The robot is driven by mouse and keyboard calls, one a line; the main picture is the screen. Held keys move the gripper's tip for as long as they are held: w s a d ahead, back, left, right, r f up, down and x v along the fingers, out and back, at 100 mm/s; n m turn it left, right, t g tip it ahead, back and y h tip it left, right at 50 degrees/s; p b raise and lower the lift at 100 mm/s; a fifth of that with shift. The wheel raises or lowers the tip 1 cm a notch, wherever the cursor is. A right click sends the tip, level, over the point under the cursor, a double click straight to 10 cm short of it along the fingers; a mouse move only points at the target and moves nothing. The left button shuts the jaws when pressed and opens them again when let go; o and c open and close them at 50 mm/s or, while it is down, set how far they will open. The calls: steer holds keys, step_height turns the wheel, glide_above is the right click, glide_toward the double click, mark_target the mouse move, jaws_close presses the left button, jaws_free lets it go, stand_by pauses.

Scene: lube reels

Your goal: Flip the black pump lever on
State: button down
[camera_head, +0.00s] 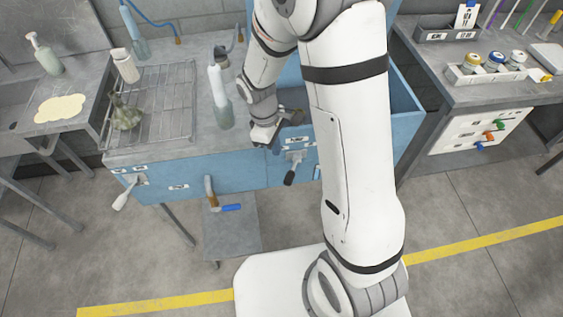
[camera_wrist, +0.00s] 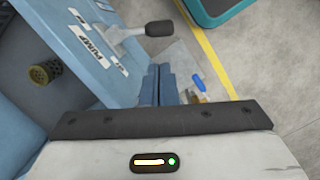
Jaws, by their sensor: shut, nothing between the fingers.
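The pump lever has a grey stem and a black grip (camera_head: 290,178). It sits on the blue bench front and its grip hangs downward, slightly left. In the wrist view the black grip (camera_wrist: 160,29) is near the top, its stem joined to the panel beside a "PUMP" label (camera_wrist: 88,42). My gripper (camera_wrist: 158,85) is shut and empty, with a visible gap between its fingers and the lever. In the head view my gripper (camera_head: 292,117) is at the bench's front edge, above the lever; its fingertips are hard to make out there.
A white-gripped lever (camera_head: 121,197) is on the bench front at left. A tap with a blue handle (camera_head: 231,208) is above a low grey stand (camera_head: 232,240). A bottle (camera_head: 220,95) stands on the bench left of my gripper. Open floor lies in front.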

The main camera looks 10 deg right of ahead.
mark_target(292, 171)
steer(key=shift+f, duration=0.15)
step_height(292, 171, down, 10)
steer(key=s+d, duration=0.1)
steer(key=shift+d+p, duration=0.3)
steer(key=shift+p, duration=0.15)
steer(key=shift+a+n, duration=0.1)
steer(key=shift+n, duration=0.2)
stand_by(0.4)
